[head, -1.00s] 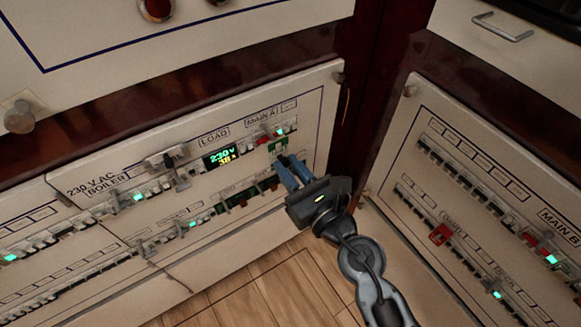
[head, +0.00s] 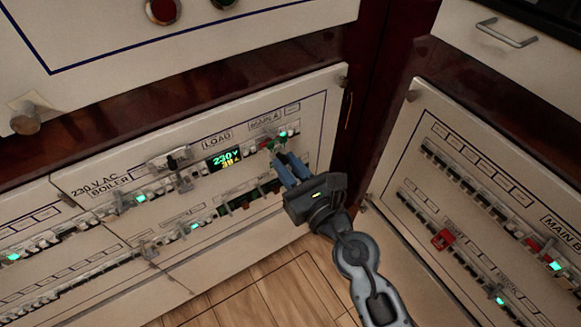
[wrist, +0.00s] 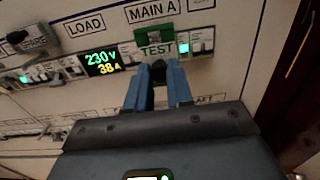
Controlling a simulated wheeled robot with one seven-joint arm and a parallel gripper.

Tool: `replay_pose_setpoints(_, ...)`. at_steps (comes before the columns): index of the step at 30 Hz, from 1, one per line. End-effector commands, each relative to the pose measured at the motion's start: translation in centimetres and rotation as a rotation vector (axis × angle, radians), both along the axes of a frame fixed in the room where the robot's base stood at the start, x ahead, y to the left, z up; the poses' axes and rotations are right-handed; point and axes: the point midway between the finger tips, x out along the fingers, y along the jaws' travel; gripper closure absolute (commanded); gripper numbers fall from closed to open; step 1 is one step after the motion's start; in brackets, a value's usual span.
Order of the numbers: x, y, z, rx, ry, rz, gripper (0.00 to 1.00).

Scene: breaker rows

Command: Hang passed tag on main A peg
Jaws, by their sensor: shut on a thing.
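A green tag (wrist: 158,50) marked "TEST" shows in the wrist view right at my fingertips, just under the MAIN A label (wrist: 153,11). In the head view my gripper (head: 285,160) reaches to the right end of the upper breaker row, under the MAIN A label (head: 264,122). The tag is small and mostly hidden there. The main A peg cannot be made out behind the tag, so I cannot tell whether the tag is on it.
A lit display (wrist: 102,63) reads 230 V under the LOAD label. Breaker switches (wrist: 202,46) and a green lamp (wrist: 183,48) flank the tag. A second panel (head: 480,230) with a red tag (head: 442,239) stands at the right. Wooden floor (head: 270,285) lies below.

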Motion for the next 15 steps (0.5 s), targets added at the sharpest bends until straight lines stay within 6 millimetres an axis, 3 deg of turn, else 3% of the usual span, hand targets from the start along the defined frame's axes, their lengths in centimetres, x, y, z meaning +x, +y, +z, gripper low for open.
replay_pose_setpoints(10,0.7,0.46,0.04,0.0,0.0,0.0,1.0)
replay_pose_setpoints(11,0.72,0.47,0.03,0.0,0.0,0.0,0.78)
replay_pose_setpoints(15,0.68,0.45,0.02,0.0,0.0,0.0,0.65)
